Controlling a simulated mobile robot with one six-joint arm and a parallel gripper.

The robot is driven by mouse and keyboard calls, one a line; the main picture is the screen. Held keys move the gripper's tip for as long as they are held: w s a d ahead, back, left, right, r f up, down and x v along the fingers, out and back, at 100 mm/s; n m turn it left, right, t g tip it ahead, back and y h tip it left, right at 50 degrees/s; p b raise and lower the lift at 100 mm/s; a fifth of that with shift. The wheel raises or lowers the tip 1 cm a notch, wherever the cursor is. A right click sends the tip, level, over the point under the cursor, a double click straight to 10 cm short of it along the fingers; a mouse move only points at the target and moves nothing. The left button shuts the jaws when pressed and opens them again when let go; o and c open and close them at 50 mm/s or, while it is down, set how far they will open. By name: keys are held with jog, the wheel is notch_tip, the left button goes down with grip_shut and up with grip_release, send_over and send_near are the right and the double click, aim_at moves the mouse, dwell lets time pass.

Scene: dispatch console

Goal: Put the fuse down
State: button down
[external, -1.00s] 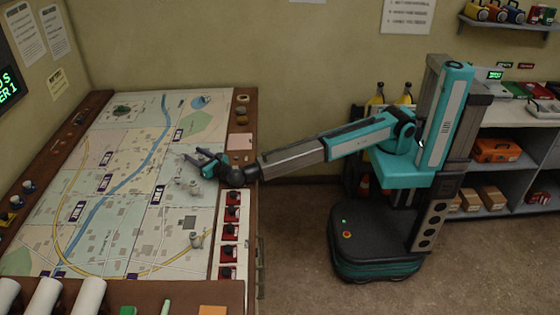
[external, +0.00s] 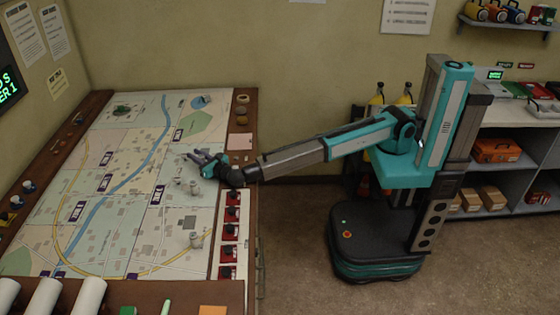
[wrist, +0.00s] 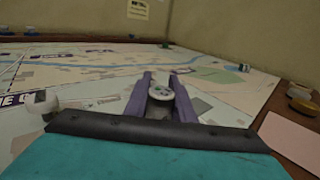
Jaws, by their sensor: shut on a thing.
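My gripper (external: 200,157) is over the map table (external: 150,208), reaching in from its right side. In the wrist view its two purple fingers (wrist: 160,98) are shut on a small pale piece with a round, whitish end (wrist: 160,92), which I take to be the fuse. The rest of it is hidden between the fingers. In the external view the held piece is too small to make out. I cannot tell whether it touches the map or is held just above it.
A row of red switch units (external: 231,214) lines the right edge. A pink note (external: 240,142) lies on the wooden rim. Open map lies beyond the fingers.

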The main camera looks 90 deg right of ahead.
jog(key=shift+r, duration=0.15)
jog(key=shift+r, duration=0.85)
jog(key=shift+s+r+b, duration=0.2)
jog(key=shift+r+b, duration=0.15)
jog(key=shift+r, duration=0.5)
jog(key=s, duration=0.5)
jog(key=s+d+r+b, duration=0.1)
jog(key=s, duration=0.9)
jog(key=shift+s+d+r+b, duration=0.15)
jog(key=shift+s+d+b, duration=0.1)
jog(key=shift+b, duration=0.1)
